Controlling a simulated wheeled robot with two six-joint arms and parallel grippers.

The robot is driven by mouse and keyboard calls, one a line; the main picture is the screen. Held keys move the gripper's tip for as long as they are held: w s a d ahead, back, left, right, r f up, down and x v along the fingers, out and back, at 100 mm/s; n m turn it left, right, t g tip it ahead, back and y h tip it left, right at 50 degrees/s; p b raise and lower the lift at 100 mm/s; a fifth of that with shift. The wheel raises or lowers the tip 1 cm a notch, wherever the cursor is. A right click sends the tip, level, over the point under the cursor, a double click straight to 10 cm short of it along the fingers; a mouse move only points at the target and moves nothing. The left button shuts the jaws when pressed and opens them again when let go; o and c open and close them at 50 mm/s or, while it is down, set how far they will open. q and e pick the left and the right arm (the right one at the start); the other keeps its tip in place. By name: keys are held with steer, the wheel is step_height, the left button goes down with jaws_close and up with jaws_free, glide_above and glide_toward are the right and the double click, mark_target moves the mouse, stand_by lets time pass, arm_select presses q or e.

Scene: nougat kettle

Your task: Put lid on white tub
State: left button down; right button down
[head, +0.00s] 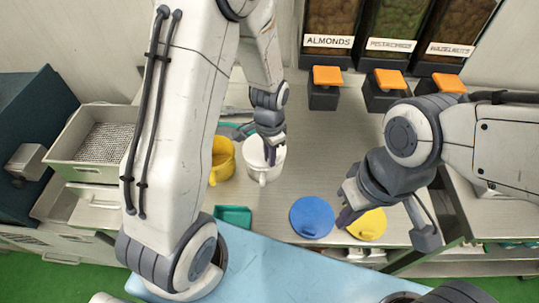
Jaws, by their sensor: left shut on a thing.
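The white tub (254,172), with a handle at its front, stands on the steel counter. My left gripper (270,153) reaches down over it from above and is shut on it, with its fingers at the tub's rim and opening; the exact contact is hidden. A blue lid (312,217) lies flat on the counter to the right. A yellow lid (369,225) lies just right of it. My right gripper (386,226) is over the yellow lid with its fingers spread wide apart, one near each side, and looks empty.
A yellow tub (222,158) stands close left of the white tub. A teal tray (233,215) lies in front. Dispensers with orange tops (327,76) line the back. A metal basket (104,142) is at left. The counter between tub and lids is clear.

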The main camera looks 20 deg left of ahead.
arm_select(q)
steer(key=shift+f, duration=0.15)
stand_by(0.5)
steer(key=shift+c, duration=1.7)
jaws_free()
steer(key=shift+r+p, duration=3.15)
steer(key=shift+r, duration=0.4)
